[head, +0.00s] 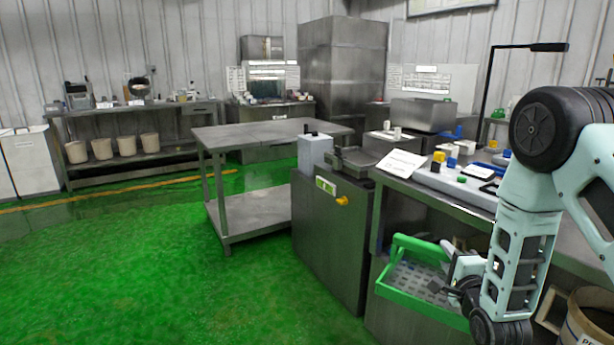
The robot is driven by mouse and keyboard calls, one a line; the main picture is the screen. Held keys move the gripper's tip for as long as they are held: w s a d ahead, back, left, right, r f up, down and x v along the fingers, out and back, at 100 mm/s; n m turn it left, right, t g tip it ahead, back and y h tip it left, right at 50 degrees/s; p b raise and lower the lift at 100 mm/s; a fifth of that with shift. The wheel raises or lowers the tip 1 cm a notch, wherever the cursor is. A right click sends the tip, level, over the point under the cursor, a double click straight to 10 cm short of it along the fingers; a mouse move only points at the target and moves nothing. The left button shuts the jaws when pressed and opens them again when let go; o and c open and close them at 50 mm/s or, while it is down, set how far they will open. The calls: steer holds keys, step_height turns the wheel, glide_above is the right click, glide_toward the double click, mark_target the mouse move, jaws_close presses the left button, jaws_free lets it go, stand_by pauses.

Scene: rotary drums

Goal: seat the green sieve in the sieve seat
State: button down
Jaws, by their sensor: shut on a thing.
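The green sieve (401,298) is a green-rimmed frame with a grey perforated bottom and a raised green handle. It hangs tilted in front of the right bench, low in the head view. My gripper (447,284) is at the sieve's right side and is shut on it; the exact contact of the fingers is hard to make out. I cannot clearly identify the sieve seat. A metal open-topped fixture (352,161) on the steel cabinet (328,232) may be it, up and left of the sieve.
The right bench (398,184) carries a sign, a panel with coloured parts and boxes. A grey box (315,152) stands on the cabinet. A bare steel table (262,133) stands left of it. A labelled bin (587,322) is at lower right. The green floor at left is clear.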

step_height(320, 180, up, 12)
steer(key=p, duration=1)
steer(key=shift+f, duration=0.15)
steer(key=shift+w+a, duration=0.1)
steer(key=shift+w, duration=0.05)
